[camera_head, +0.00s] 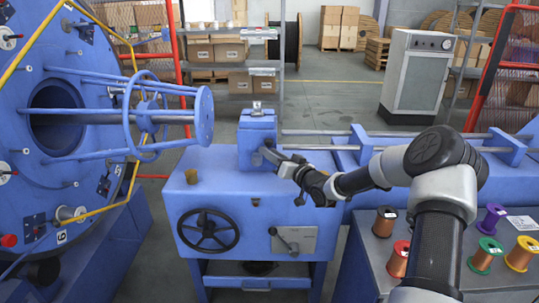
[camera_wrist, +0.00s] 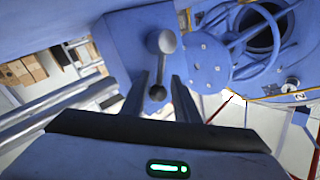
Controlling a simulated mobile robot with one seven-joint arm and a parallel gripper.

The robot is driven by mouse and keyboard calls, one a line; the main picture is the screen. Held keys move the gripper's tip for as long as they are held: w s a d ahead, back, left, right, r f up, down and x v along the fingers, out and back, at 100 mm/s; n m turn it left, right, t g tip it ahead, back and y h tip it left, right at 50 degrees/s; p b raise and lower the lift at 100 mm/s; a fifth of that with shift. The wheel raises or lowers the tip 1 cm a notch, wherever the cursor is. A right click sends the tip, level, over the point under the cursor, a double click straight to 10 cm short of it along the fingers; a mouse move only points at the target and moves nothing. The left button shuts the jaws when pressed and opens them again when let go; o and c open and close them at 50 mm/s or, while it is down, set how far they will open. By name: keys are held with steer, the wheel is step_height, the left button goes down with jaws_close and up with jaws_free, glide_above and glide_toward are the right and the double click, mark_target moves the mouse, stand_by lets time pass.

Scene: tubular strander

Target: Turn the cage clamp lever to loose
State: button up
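A short grey lever (camera_wrist: 161,62) with a round knob shows in the wrist view on the face of a blue block. Its other end is a dark round end nearer my gripper. The same blue block (camera_head: 257,138) stands on the blue machine bench in the head view; there the lever is hidden or too small to tell. My gripper (camera_wrist: 160,100) is open, its two fingers apart on either side of the lever's dark end. In the head view my gripper (camera_head: 270,156) is close to the block's lower right side. I cannot tell whether the fingers touch the lever.
Another lever (camera_head: 288,244) sits on a grey plate on the bench front, right of a black handwheel (camera_head: 208,230). The blue cage (camera_head: 150,115) is left of the block. Rails (camera_head: 310,133) run right. Several spools (camera_head: 398,260) stand at the lower right.

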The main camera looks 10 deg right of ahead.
steer(key=shift+w+a, duration=0.25)
steer(key=shift+w, duration=0.25)
jaws_close()
